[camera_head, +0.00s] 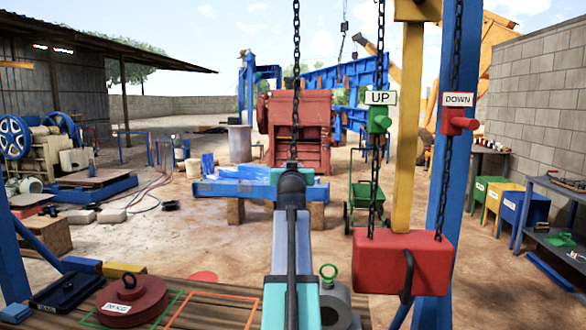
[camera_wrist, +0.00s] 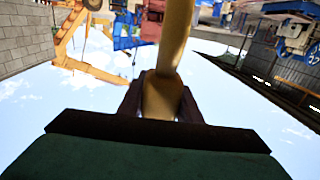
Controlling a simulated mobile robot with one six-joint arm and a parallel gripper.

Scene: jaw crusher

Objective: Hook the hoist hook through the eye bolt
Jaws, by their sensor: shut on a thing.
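The red hoist block (camera_head: 400,263) hangs on two dark chains at the right of the head view. A dark hook (camera_head: 407,284) hangs at its lower front. In the head view my arm covers the gripper's fingers.
A dark chain (camera_head: 296,70) runs down to my arm's end. A green UP control (camera_head: 379,119) and a red DOWN control (camera_head: 458,121) stand at upper right. A red weight (camera_head: 132,300) lies on the wooden table at left. A yellow post (camera_head: 408,130) rises behind the hoist block.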

